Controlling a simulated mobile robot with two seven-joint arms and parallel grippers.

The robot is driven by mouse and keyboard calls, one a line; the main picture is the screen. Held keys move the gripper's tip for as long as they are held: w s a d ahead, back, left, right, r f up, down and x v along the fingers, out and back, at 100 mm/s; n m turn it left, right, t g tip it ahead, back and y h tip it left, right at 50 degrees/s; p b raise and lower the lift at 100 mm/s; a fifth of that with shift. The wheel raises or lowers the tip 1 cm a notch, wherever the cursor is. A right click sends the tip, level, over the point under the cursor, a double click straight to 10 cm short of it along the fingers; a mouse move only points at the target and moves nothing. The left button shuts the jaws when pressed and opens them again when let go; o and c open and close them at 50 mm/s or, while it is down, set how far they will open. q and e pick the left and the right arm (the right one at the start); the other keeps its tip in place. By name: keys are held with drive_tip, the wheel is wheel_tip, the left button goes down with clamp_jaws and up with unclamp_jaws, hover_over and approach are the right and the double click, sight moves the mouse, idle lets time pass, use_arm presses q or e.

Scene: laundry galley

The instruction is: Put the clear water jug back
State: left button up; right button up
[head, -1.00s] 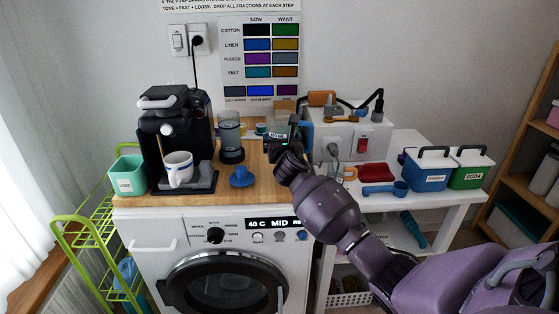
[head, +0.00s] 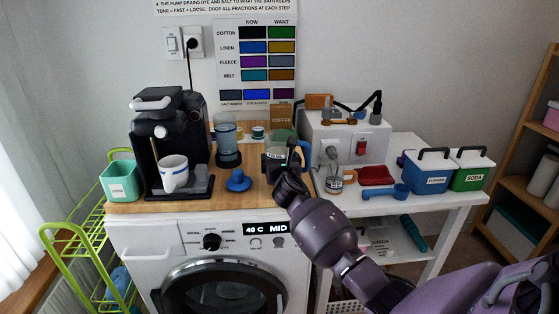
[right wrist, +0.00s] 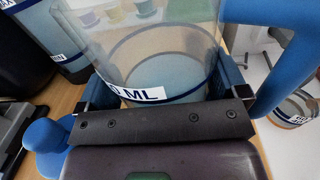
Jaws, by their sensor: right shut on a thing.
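The clear water jug (head: 275,157) has a blue band, a white label ending in "ML" and a blue handle on its right side. My right gripper (head: 287,170) is shut around its lower body. In the right wrist view the jug (right wrist: 150,45) stands upright between the two fingers, its handle to the right. It is at the right end of the wooden counter (head: 255,199). I cannot tell whether its base touches the wood. My left gripper is not in view.
A clear blue-banded canister (head: 228,148), a blue knob-shaped tool (head: 238,181) and a black coffee machine (head: 165,140) stand left of the jug. A brown coffee bag (head: 282,118) is behind it. A white box with a red switch (head: 361,148) stands to the right.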

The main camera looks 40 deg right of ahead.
drive_tip(key=o, duration=1)
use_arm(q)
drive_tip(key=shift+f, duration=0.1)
use_arm(e)
drive_tip(key=shift+r, duration=0.1)
drive_tip(key=p+v, duration=0.2)
drive_tip(key=v, duration=0.9)
drive_tip(key=shift+d+r, duration=0.1)
drive_tip(key=shift+s+a+p, duration=0.3)
drive_tip(key=shift+s, duration=0.2)
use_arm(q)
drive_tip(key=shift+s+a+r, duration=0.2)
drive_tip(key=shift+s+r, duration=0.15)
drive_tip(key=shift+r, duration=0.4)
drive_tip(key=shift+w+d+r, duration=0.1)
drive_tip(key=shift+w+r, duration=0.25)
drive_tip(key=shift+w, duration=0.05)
